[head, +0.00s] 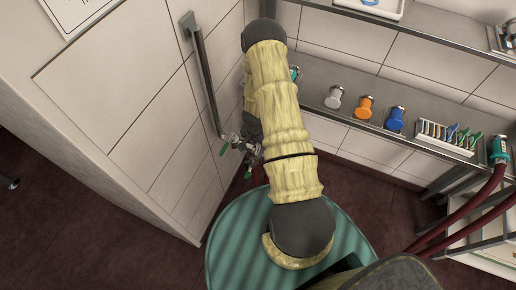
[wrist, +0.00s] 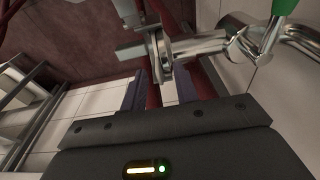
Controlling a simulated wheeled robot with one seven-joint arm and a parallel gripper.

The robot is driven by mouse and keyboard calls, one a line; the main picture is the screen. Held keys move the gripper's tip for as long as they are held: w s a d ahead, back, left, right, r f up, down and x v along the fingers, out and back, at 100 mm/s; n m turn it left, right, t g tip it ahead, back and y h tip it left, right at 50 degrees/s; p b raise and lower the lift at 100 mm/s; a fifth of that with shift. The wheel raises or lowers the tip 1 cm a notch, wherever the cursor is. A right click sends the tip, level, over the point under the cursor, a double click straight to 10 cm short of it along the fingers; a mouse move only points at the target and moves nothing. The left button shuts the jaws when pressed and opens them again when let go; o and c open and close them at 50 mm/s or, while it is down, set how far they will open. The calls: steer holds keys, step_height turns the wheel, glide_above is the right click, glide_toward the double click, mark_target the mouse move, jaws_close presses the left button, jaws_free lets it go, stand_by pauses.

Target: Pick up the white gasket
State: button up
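I cannot make out the white gasket for certain in either view. In the wrist view my gripper (wrist: 168,80) has its two dark fingers apart, with pale tile and dark red strips showing between them. A metal pipe fitting (wrist: 195,45) crosses just beyond the fingertips, with a thin greyish disc (wrist: 164,54) on it; I cannot tell whether this disc is a gasket. A green handle (wrist: 285,6) sits on the fitting. In the head view my arm hides most of the gripper, beside the metal fittings (head: 235,143) by the wall.
A metal shelf (head: 445,98) on the right holds white (head: 334,97), orange (head: 364,106) and blue (head: 395,118) capped items and a white rack (head: 438,132). Dark red hoses (head: 470,208) run below it. A dark vertical bar (head: 207,80) is on the left wall.

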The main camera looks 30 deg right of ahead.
jaws_close()
steer(key=shift+r, duration=0.1)
stand_by(0.4)
step_height(320, 180, up, 10)
steer(key=b, duration=0.1)
stand_by(0.5)
stand_by(0.4)
